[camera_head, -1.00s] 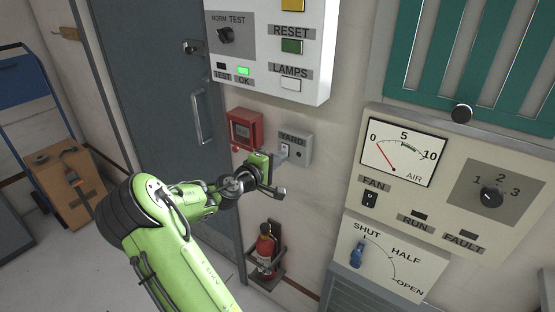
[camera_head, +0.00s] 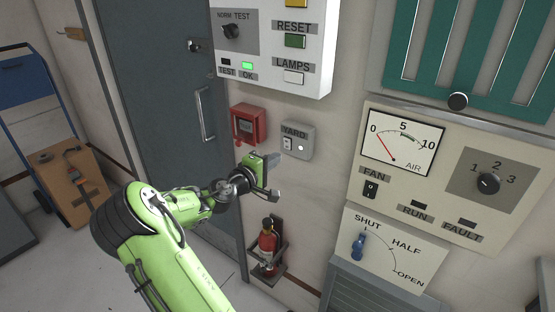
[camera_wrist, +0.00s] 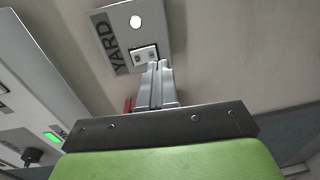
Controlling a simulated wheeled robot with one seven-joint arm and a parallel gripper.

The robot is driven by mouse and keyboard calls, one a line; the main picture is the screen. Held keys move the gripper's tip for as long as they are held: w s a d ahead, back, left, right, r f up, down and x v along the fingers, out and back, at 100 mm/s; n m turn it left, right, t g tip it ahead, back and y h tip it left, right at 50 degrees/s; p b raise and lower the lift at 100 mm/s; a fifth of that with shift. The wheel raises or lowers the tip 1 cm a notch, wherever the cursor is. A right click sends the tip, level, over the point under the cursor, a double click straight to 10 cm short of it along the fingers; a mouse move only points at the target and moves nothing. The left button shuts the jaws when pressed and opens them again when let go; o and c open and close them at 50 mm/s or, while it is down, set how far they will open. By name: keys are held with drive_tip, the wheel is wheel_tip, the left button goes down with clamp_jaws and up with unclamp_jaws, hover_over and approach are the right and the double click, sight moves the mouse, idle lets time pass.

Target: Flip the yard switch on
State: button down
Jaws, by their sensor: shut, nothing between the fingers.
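The yard switch box (camera_head: 300,141) is a small grey plate on the wall, labelled YARD. Its white rocker switch (camera_head: 288,144) sits at the left, and a round lamp (camera_head: 301,148) beside it glows white. My gripper (camera_head: 274,156) is shut and empty, just below and left of the box, apart from the rocker in the head view. In the wrist view, the switch box (camera_wrist: 132,35) is at the top, with the rocker (camera_wrist: 145,54) just beyond my shut fingertips (camera_wrist: 157,66) and the lamp (camera_wrist: 136,21) bright.
A red call box (camera_head: 247,123) is left of the yard box. A fire extinguisher (camera_head: 267,245) hangs below. A panel with RESET and LAMPS buttons (camera_head: 294,77) is above. The fan panel (camera_head: 425,180) is to the right.

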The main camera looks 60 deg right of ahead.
drive_tip(key=w+a+f, duration=0.1)
drive_tip(key=a, duration=0.8)
drive_tip(key=shift+w+a+f, duration=0.15)
drive_tip(key=shift+w+a, duration=0.15)
drive_tip(key=shift+a, duration=0.05)
